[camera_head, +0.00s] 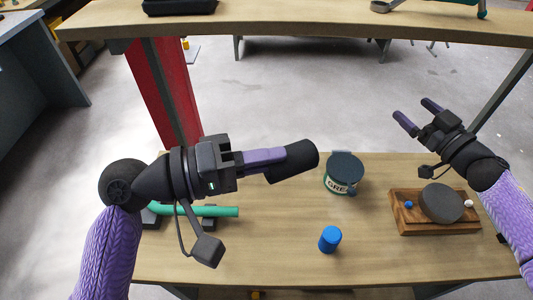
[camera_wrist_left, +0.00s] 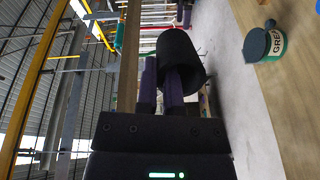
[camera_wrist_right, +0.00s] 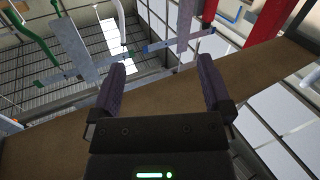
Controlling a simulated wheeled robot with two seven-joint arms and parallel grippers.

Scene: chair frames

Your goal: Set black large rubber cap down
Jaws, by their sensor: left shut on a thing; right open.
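The black large rubber cap (camera_head: 299,158) is a dark cylinder held in the air above the table (camera_head: 270,265). My left gripper (camera_head: 274,161) is shut on it, with the cap at the fingertips and lying roughly sideways. In the left wrist view the cap (camera_wrist_left: 183,57) sits at the ends of the purple fingers (camera_wrist_left: 161,80), its far side hidden. My right gripper (camera_head: 412,111) is open and empty, raised beyond the table's back right. In the right wrist view its fingers (camera_wrist_right: 161,72) stand wide apart with nothing between.
A grease tin (camera_head: 342,174) with a dark lid stands right of the held cap. A blue cylinder (camera_head: 330,239) stands nearer. A wooden block (camera_head: 405,223) at right bears a dark round piece (camera_head: 441,203) and small balls. A green rod (camera_head: 222,211) lies at left. Bare tabletop lies front centre.

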